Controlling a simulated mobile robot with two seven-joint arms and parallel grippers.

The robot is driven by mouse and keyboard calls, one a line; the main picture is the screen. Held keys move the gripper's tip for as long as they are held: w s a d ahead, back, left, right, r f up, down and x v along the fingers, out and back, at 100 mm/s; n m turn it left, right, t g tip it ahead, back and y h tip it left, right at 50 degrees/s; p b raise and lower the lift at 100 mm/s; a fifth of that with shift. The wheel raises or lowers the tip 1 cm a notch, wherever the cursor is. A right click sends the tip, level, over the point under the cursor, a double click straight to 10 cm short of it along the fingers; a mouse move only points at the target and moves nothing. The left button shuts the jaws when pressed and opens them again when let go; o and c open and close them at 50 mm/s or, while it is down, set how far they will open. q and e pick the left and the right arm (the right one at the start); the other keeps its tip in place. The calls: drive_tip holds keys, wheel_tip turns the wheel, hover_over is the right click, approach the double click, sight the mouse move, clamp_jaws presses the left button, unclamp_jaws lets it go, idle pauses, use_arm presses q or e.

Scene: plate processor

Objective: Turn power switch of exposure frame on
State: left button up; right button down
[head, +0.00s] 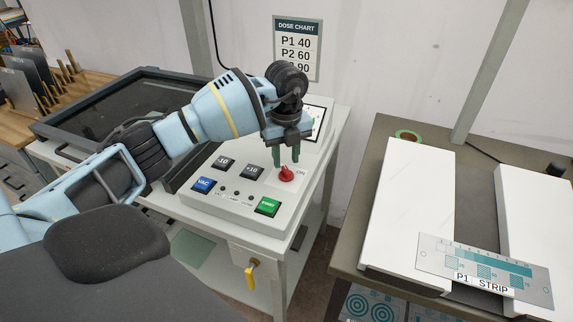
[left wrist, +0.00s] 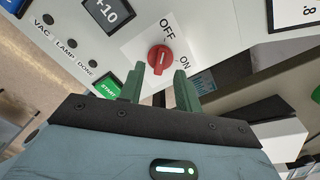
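The red power switch (head: 287,174) is a rotary knob on the sloped white control panel (head: 240,192) of the exposure frame. In the left wrist view the red knob (left wrist: 160,58) sits between the labels OFF and ON, and its white mark lies roughly in line with OFF. My left gripper (head: 286,160) is just above the knob, pointing down. In the left wrist view its two green fingers (left wrist: 157,84) are apart with a gap between them, and the knob shows just beyond that gap. I see no contact with the knob. My right gripper is not in view.
The panel has blue VAC (head: 203,185), green START (head: 268,206) and dark -10 and +10 buttons near the knob. A dark glass-topped frame (head: 150,76) is behind my left arm. A table (head: 385,150) with white blocks and a P1 strip (head: 485,272) stands right, across a gap.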

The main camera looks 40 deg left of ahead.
sight(286, 170)
use_arm(q)
drive_tip(key=shift+f, duration=1.6)
clamp_jaws()
